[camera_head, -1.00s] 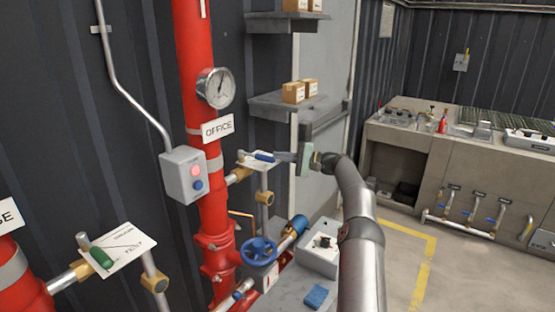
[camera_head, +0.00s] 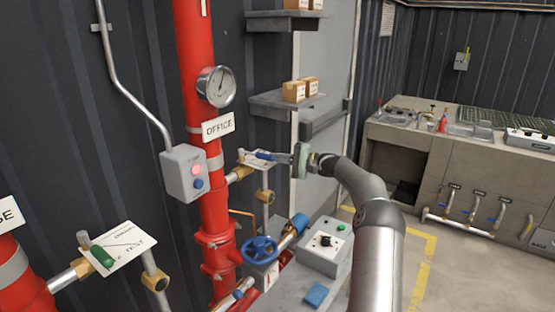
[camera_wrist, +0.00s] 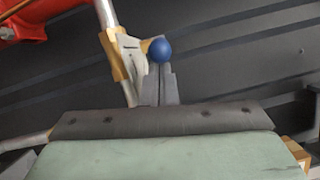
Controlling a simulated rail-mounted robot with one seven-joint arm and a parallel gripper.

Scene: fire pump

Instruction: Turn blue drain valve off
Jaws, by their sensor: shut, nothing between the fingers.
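The blue drain valve handle (camera_head: 262,155) is a small lever on a white plate (camera_head: 256,162) beside the red OFFICE pipe. My gripper (camera_head: 277,157) is at the right end of this handle, with its fingers shut. In the wrist view the rounded blue end of the handle (camera_wrist: 160,50) shows just beyond my shut fingertips (camera_wrist: 158,68). Nothing is held between the fingers. I cannot tell whether the tips touch the handle. The plate (camera_wrist: 130,58) and brass fitting sit just left of the blue end in that view; the rest of the handle is hidden.
A blue handwheel (camera_head: 260,250) sits lower on the red pipe (camera_head: 214,225). A grey button box (camera_head: 184,175) is to the left. A green-handled valve (camera_head: 101,256) is at lower left. A shelf with boxes (camera_head: 294,92) is above my gripper. A grey control box (camera_head: 325,247) stands below.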

